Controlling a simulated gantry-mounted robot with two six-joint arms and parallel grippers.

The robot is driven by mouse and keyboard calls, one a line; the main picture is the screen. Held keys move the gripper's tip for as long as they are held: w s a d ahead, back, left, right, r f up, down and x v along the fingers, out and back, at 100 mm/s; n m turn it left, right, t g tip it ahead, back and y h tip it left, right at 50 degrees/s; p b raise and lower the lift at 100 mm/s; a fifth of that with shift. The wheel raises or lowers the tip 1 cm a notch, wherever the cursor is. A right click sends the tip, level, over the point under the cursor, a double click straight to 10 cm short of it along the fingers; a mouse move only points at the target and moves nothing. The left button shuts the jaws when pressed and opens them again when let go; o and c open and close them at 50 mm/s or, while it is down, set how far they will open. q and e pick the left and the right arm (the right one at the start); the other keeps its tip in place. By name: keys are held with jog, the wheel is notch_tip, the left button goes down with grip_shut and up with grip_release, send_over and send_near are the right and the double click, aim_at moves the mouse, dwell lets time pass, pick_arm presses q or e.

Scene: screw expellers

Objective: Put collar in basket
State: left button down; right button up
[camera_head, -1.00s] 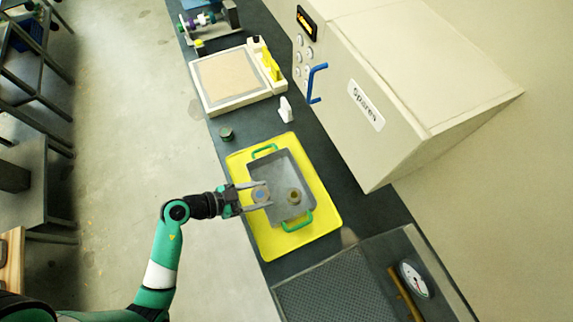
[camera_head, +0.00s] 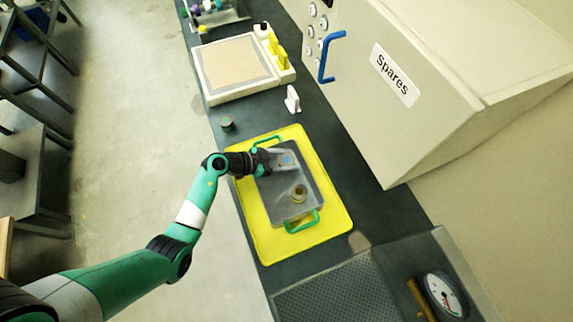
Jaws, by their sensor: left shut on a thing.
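My left gripper (camera_head: 279,160) is over the far end of a shallow grey tray with green handles (camera_head: 276,194), which looks like the basket. It is shut on a small greyish piece with a blue spot (camera_head: 287,160), which I take to be the collar. I cannot tell whether the piece touches the tray floor. A second round brownish piece with a dark hole (camera_head: 299,192) is in the tray, nearer its near end. My right gripper is not in view.
The tray lies on a yellow mat (camera_head: 330,218) on the dark bench. A small green cylinder (camera_head: 227,124) and a white piece (camera_head: 292,99) stand beyond it. A Spares cabinet (camera_head: 430,90) borders the right. A perforated panel (camera_head: 340,290) with a gauge (camera_head: 444,294) is nearer.

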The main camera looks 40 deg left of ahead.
aim_at(286, 165)
pick_arm(q)
notch_tip(286, 165, down, 3)
jog(key=shift+s+f+b, duration=0.1)
jog(key=shift+b, duration=0.6)
jog(key=shift+r, duration=0.25)
jog(key=shift+c, duration=0.5)
grip_release()
jog(key=shift+f, duration=0.15)
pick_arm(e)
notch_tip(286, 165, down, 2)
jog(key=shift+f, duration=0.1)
pick_arm(q)
jog(key=p+v, duration=0.5)
jog(key=v, duration=0.6)
jog(key=shift+s+a+r, duration=0.1)
jog(key=shift+s+r, duration=0.1)
jog(key=shift+r, duration=0.05)
jog(key=shift+s+a, duration=0.1)
jog(key=shift+s, duration=0.15)
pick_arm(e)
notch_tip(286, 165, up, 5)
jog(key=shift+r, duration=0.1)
